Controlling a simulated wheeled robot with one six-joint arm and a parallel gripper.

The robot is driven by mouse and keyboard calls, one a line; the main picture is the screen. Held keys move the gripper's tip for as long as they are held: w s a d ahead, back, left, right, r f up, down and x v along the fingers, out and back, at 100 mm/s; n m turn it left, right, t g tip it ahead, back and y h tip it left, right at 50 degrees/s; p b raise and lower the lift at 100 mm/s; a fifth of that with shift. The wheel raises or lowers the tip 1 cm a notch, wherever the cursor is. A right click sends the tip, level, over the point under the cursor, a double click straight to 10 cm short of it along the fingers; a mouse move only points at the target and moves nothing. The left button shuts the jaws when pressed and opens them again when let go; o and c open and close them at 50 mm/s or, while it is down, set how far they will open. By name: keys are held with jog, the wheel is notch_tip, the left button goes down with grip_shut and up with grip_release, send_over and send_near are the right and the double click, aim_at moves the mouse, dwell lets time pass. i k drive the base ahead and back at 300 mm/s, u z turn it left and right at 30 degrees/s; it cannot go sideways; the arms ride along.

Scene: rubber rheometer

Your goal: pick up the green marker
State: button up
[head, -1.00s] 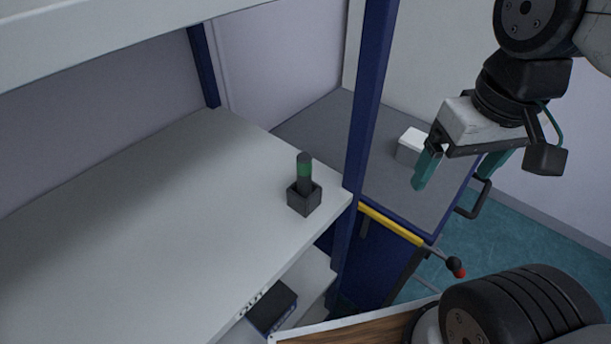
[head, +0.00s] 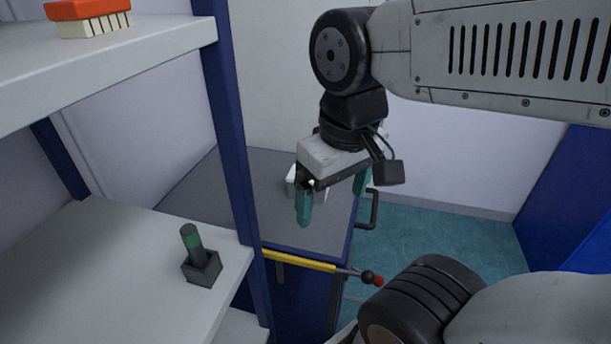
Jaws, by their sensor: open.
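The green marker (head: 192,240) is a dark cylinder with a green band. It stands slightly tilted in a small dark square holder (head: 202,268) near the right end of the white shelf board (head: 100,255). My gripper (head: 333,205) has teal fingers spread apart with nothing between them. It hangs to the right of the marker, beyond the blue rack post, in front of the grey cart top in the picture. The lower part of the marker is hidden inside the holder.
The blue post (head: 232,150) stands between the marker and my gripper. An upper shelf (head: 120,65) holds a red-and-cream brush-like object (head: 88,18). A grey-topped cart (head: 210,195) carries a white box (head: 291,181) and a yellow bar (head: 298,260). Teal floor at right is open.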

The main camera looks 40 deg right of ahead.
aim_at(189, 232)
jog(key=z, duration=1.1)
jog(key=k, duration=0.85)
jog(key=u, duration=0.65)
